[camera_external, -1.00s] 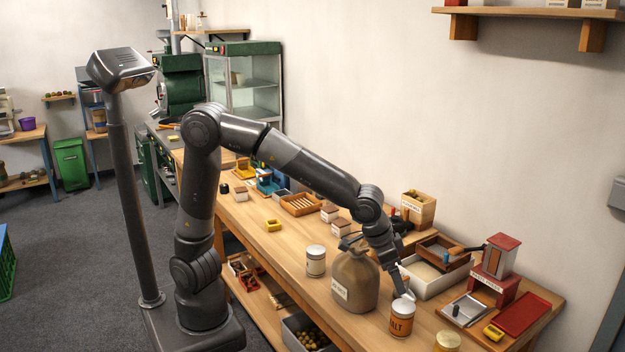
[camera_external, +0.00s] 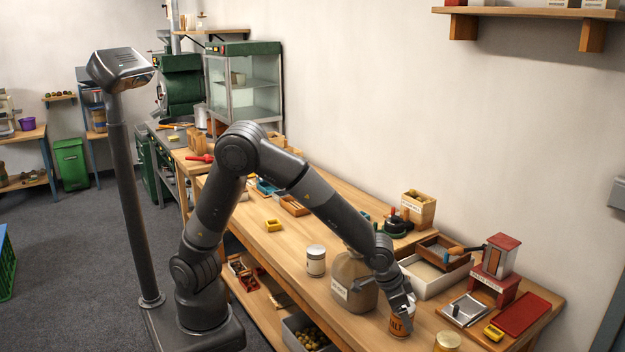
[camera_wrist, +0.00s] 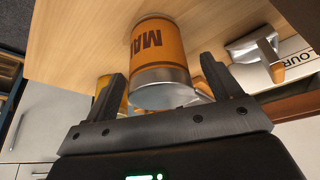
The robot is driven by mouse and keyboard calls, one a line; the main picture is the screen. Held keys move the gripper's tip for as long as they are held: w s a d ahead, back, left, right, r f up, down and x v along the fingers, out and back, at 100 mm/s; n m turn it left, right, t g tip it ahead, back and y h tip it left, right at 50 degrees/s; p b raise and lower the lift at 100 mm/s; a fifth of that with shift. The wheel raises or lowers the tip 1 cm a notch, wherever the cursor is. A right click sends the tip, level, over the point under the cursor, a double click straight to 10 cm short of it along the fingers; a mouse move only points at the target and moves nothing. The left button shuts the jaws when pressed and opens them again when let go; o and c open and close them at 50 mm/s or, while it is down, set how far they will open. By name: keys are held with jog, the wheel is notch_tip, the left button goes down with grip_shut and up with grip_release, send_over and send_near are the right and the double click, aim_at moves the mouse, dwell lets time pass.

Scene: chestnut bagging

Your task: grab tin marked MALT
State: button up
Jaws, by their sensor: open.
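The MALT tin (camera_external: 397,329) has an orange label and stands upright on the bench near its front edge. Its upper part is partly hidden behind my gripper (camera_external: 404,309). In the wrist view the tin (camera_wrist: 152,42) shows the dark letters "MA", upside down, and a silver end. There my open gripper (camera_wrist: 164,70) has one finger on each side of the tin's silver end. I cannot tell whether either finger touches it.
A brown sack (camera_external: 351,287) stands close left of the tin. A white tin (camera_external: 316,261) is farther left, and a tin with a yellowish lid (camera_external: 447,342) is to the right. A white tray (camera_external: 430,283) and a red tray (camera_external: 520,313) lie behind and right.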

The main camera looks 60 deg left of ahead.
jog(key=shift+x, duration=1.15)
jog(key=shift+c, duration=0.4)
jog(key=c, duration=1.2)
jog(key=shift+o, duration=0.2)
jog(key=shift+r, duration=0.15)
